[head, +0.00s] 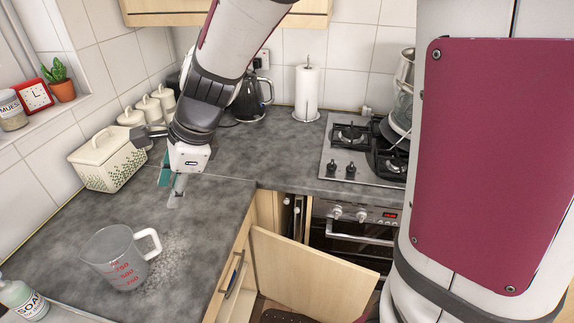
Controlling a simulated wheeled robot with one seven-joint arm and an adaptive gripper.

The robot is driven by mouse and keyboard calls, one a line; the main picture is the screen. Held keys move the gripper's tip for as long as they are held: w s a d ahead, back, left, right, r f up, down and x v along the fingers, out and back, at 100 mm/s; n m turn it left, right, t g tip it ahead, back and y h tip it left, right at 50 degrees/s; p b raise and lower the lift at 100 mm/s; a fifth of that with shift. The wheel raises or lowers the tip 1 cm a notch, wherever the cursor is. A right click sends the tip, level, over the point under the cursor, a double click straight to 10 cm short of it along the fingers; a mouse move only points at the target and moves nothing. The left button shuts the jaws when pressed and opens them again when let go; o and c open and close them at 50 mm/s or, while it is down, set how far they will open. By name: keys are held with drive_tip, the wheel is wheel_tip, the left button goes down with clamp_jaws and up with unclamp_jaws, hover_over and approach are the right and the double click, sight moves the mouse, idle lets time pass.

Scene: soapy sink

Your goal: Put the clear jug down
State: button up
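The clear jug (112,268) stands upright on the grey worktop at the lower left. It has red measuring marks and a white handle that points right. My gripper (171,193) is above the worktop, up and to the right of the jug and clear of it. Its teal fingers point down and look apart, with nothing seen between them. No part of the jug is hidden by my gripper.
A soap bottle (22,298) stands left of the jug. A white bread bin (106,163) and white canisters (132,118) line the left wall. A cupboard door (310,274) hangs open below the worktop. The hob (350,150) is at the right.

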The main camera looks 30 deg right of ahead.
drive_tip(key=s+d+r+n+t+h, duration=0.1)
drive_tip(key=s+d+r+n+h, duration=0.1)
drive_tip(key=s+d+r+n, duration=0.3)
drive_tip(key=s+d+r+n+t+h, duration=0.1)
drive_tip(key=s+d+r+n, duration=0.4)
drive_tip(key=s+d+n, duration=0.5)
drive_tip(key=shift+s+r+n+h, duration=0.25)
drive_tip(key=shift+s+n+h, duration=0.55)
drive_tip(key=shift+s+n, duration=1.3)
drive_tip(key=shift+w+d, duration=0.1)
